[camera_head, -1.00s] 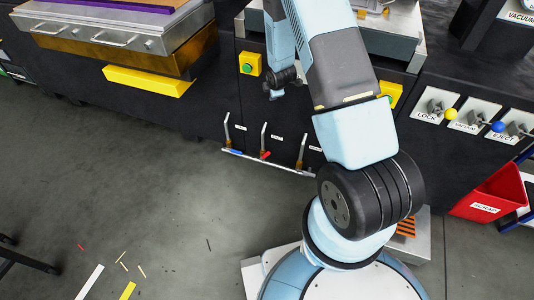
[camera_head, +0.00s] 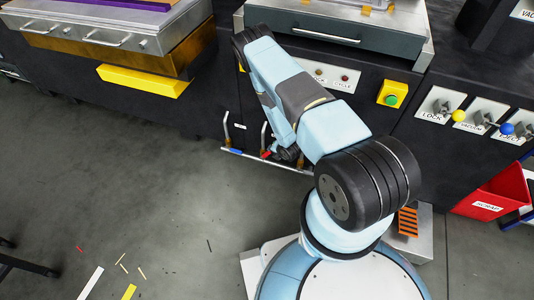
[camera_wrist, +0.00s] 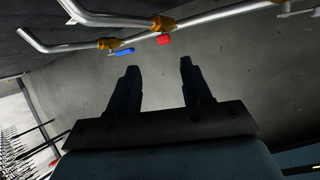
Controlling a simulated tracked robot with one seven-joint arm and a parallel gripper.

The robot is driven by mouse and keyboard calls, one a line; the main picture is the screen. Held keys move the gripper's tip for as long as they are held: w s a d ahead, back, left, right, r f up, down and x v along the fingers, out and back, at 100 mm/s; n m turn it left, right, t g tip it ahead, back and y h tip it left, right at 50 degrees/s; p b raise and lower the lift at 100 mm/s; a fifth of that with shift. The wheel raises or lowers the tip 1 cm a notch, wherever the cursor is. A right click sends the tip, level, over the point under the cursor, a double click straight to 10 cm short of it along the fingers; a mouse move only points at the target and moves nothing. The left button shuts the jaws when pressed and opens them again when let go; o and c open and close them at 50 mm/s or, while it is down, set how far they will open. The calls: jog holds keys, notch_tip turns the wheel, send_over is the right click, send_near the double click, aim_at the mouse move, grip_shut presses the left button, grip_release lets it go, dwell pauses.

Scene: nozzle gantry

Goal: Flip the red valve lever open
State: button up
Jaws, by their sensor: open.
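The red valve lever (camera_wrist: 164,40) shows in the wrist view beside a brass valve fitting (camera_wrist: 162,24) on a bent metal pipe. In the head view the red lever (camera_head: 266,154) sits low on the front of the black bench, near my arm's end. My gripper (camera_wrist: 158,66) is open and empty in the wrist view. Its two fingers point toward the pipes, and the red lever lies beyond the fingertips, slightly toward the right one. No contact shows. In the head view my arm hides the fingers.
A blue lever (camera_wrist: 125,51) is close by on the left, on a neighbouring pipe; it also shows in the head view (camera_head: 237,151). A metal rail (camera_head: 250,158) runs below the valves. A red bin (camera_head: 490,198) stands at the right. The floor (camera_head: 170,210) in front is mostly clear.

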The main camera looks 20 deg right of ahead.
aim_at(268, 154)
jog(key=x, duration=1.4)
jog(key=shift+s+d+f, duration=0.2)
jog(key=shift+s+f, duration=0.1)
jog(key=shift+s, duration=0.05)
jog(key=shift+c, duration=0.5)
grip_shut()
